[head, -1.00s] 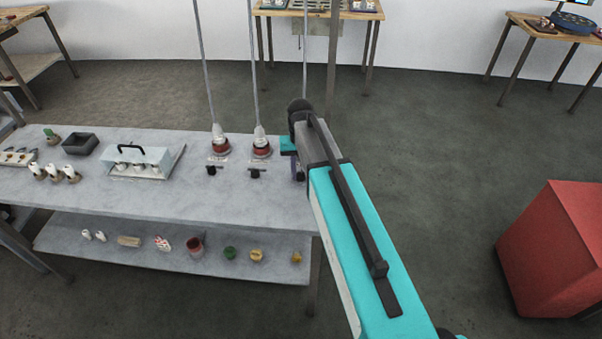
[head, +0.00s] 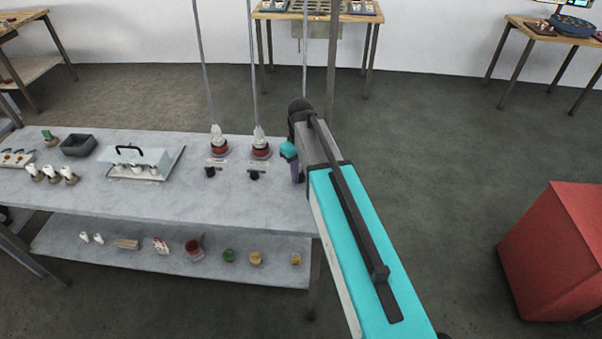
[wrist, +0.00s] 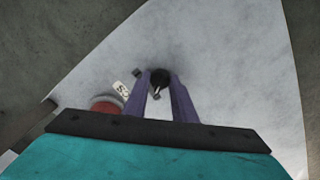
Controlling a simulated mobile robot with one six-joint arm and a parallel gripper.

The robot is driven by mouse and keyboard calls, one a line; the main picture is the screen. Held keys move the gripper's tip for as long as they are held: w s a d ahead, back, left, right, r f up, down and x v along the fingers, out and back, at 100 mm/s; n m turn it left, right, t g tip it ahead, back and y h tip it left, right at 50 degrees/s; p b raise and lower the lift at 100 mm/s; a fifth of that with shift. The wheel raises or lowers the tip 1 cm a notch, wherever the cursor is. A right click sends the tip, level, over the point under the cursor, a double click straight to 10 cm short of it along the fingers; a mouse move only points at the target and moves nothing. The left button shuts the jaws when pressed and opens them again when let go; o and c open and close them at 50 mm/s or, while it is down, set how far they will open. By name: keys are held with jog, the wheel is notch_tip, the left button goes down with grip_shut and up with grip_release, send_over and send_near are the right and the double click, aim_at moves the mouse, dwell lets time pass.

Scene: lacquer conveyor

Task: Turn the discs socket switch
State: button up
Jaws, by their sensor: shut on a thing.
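The small black switch knob (wrist: 160,76) is on the grey tabletop in the wrist view. My gripper (wrist: 163,88) points down at it, and its two purple fingers are shut on the knob. A white label (wrist: 121,90) with dark lettering lies beside the knob, too small and tilted to read surely. A reddish round socket (wrist: 106,104) is partly hidden behind my gripper's body. In the head view my gripper (head: 297,172) is at the table's right end, where my arm hides the knob and the socket.
Two other red sockets (head: 219,150) (head: 261,152) with hanging cords stand left of my gripper, each with a black knob (head: 210,172) (head: 254,176) in front. A handled cover (head: 141,158) and a dark tray (head: 79,145) are further left. A red box (head: 558,252) stands on the right floor.

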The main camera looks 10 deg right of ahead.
jog(key=o, duration=1)
jog(key=shift+o, duration=0.2)
jog(key=shift+r, duration=0.2)
notch_tip(320, 180, up, 13)
jog(key=b, duration=0.3)
jog(key=shift+r, duration=0.2)
dwell(0.5)
